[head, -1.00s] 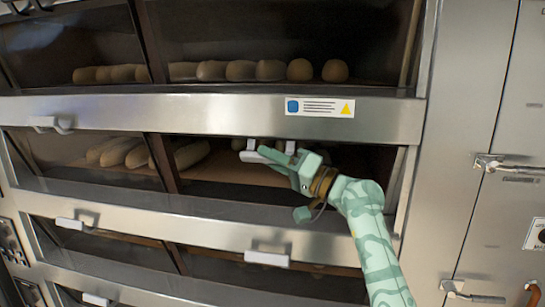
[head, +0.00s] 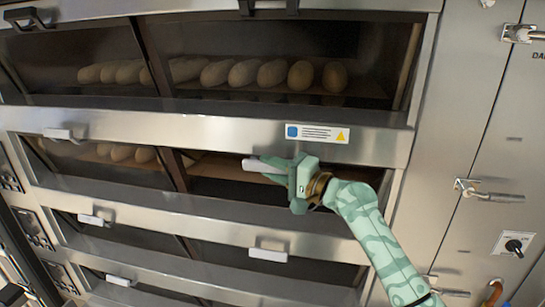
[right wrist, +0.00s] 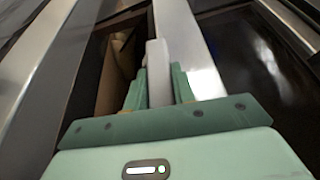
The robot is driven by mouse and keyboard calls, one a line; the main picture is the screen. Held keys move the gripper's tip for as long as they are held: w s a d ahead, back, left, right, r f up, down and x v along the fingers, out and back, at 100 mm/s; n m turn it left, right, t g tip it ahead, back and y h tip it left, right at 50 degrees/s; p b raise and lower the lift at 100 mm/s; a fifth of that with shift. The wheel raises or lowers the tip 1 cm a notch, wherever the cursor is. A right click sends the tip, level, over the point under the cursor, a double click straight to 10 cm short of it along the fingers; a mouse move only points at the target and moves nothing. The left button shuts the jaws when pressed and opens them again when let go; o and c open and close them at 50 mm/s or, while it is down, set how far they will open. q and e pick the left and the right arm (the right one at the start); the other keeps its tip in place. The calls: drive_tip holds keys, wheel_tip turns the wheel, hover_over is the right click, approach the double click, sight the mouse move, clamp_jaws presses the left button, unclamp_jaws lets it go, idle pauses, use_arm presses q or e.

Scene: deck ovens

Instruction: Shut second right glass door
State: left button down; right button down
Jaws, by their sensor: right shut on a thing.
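The second right glass door (head: 240,213) is in the second oven row from the top in the head view. Its glass is dark, and a bare strip of the oven inside shows above it, so it stands partly open. My right gripper (head: 272,172) is shut on its pale door handle (head: 252,164). In the right wrist view the handle (right wrist: 157,68) sits between my two green fingers (right wrist: 158,88). A gap to the brown oven inside shows left of the handle, and dark glass (right wrist: 245,50) lies to the right. My left gripper is out of view.
The upper deck holds several loaves (head: 243,73) behind glass. A steel band with a label (head: 317,133) runs above the door. Lower doors have pale handles (head: 268,255). Steel panels with a lever handle (head: 488,193) stand at the right.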

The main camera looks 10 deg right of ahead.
idle(0.4)
drive_tip(key=c, duration=1.2)
unclamp_jaws()
drive_tip(key=shift+w, duration=0.1)
drive_tip(key=shift+o, duration=0.2)
drive_tip(key=b+v, duration=0.5)
drive_tip(key=v, duration=1.1)
drive_tip(key=shift+d, duration=0.15)
